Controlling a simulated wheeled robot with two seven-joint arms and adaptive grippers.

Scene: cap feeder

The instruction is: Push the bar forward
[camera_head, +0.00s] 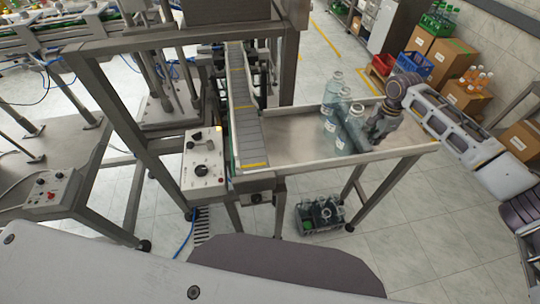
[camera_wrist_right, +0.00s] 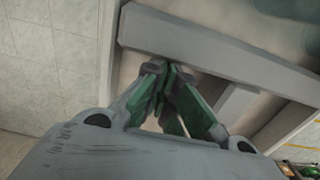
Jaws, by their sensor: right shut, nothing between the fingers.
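My right gripper (camera_head: 378,132) is at the right part of the metal tray table (camera_head: 285,125), just right of the glass bottles (camera_head: 345,122). In the right wrist view its fingers (camera_wrist_right: 164,72) are closed together and empty. A grey bar (camera_wrist_right: 215,55) runs across the right wrist view just beyond the fingertips, with a short stem (camera_wrist_right: 238,104) coming off its near side. I cannot tell whether the fingertips touch it. In the head view I cannot make out the bar; the gripper and bottles cover that area. My left gripper is not in view.
Several clear bottles stand close together on the tray. A narrow conveyor (camera_head: 247,110) runs along the tray's left side, beside a control box (camera_head: 204,160) with a black knob. The tray between conveyor and bottles is bare. A crate of bottles (camera_head: 320,213) stands below.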

